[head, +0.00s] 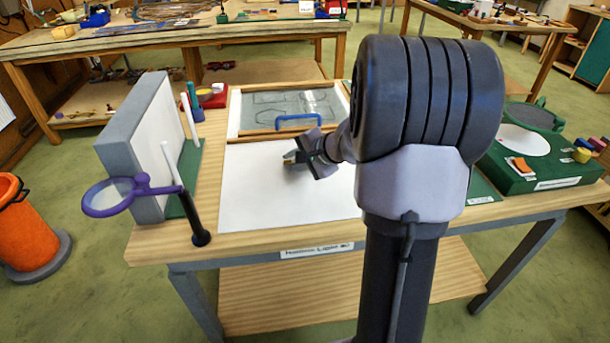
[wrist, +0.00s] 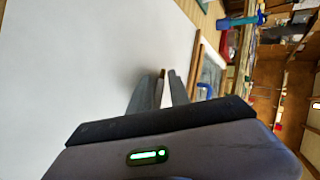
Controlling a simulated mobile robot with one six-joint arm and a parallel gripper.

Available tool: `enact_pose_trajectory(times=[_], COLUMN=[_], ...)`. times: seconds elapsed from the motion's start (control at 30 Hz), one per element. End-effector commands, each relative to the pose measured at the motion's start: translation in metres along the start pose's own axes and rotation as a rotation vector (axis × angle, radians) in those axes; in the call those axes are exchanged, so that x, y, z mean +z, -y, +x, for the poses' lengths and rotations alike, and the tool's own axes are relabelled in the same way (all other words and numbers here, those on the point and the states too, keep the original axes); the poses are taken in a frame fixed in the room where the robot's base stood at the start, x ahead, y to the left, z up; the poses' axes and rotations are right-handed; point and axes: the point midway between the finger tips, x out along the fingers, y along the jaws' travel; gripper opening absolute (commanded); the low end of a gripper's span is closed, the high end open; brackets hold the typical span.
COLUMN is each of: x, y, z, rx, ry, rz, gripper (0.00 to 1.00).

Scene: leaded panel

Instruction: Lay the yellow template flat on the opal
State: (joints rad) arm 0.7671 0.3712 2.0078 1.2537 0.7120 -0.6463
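My gripper (head: 292,158) hangs over the large white sheet on the workbench, towards its back edge. In the wrist view its two grey fingers (wrist: 167,74) stand slightly apart with a narrow gap between them, and I see no template held. A white round disc (head: 523,139) that may be the opal lies on the green box at the right. An orange piece (head: 520,165) lies at its near side.
The leaded panel (head: 290,108) with a blue handle (head: 298,121) lies behind the white sheet (head: 265,200). A purple-rimmed magnifier (head: 110,196) and an upright grey-edged board (head: 145,145) stand at the left. Small jars (head: 583,154) stand at the right. My arm hides part of the bench.

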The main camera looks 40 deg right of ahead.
Motion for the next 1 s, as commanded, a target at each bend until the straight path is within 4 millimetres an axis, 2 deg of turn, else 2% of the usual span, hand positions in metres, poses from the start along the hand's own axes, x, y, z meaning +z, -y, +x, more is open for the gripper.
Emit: enact_pose_trajectory(times=[0.23, 0.6, 0.7, 1.0], x=[0.000, -0.001, -0.001, 0.000], y=[0.001, 0.002, 0.001, 0.000], z=[-0.004, -0.066, -0.077, -0.080], rx=[-0.001, -0.001, -0.001, 0.000], ry=[-0.001, -0.002, -0.002, 0.000], rz=[0.000, 0.001, 0.001, 0.000], gripper=[0.22, 0.22, 0.22, 0.22])
